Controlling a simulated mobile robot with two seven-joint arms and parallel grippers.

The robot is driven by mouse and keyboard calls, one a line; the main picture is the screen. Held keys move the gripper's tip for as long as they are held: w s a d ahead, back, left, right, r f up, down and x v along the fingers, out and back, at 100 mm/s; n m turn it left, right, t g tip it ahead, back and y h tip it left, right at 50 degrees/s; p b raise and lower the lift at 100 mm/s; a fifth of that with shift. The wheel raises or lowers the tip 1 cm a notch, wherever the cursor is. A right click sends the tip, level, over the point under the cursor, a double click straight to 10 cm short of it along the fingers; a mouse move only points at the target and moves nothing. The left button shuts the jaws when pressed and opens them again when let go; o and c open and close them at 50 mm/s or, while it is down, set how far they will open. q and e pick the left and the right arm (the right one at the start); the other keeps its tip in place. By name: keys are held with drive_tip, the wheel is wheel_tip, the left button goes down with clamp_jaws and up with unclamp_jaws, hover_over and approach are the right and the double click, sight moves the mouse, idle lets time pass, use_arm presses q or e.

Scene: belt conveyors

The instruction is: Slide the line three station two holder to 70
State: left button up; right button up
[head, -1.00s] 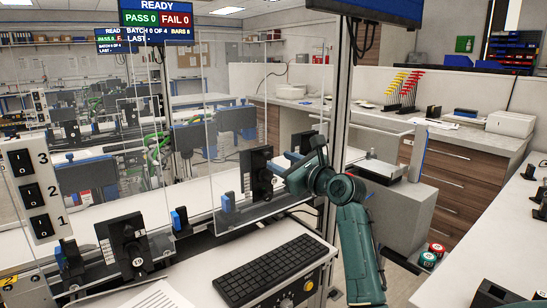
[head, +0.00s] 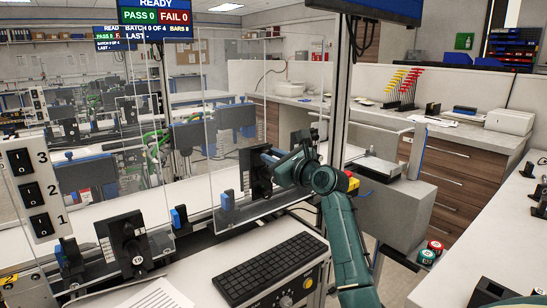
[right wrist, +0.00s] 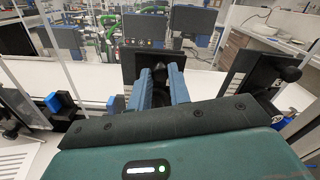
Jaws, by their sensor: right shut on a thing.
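A black holder (head: 254,178) with an upright plate stands on the rail behind the clear guard panels, in the middle of the head view. My right gripper (head: 268,158) reaches it from the right, with its blue fingers at the holder's front. In the right wrist view, the two blue fingers (right wrist: 162,90) are closed around the dark knob of the black holder (right wrist: 134,66). A second black holder (head: 125,245) with a round numbered knob stands further left and is apart from my gripper. The scale reading is too small to tell. My left gripper is not in view.
Small blue-and-black blocks (head: 179,217) stand along the rail between the holders. A black keyboard (head: 270,268) lies in front. A switch panel (head: 33,188) numbered 1 to 3 is at left. Clear panels and a metal post (head: 338,90) stand close to my right arm.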

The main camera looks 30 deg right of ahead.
sight(263, 163)
clamp_jaws()
wheel_tip(263, 163, down, 4)
drive_tip(key=shift+r, duration=0.15)
drive_tip(key=o, duration=0.7)
unclamp_jaws()
drive_tip(key=shift+r, duration=0.1)
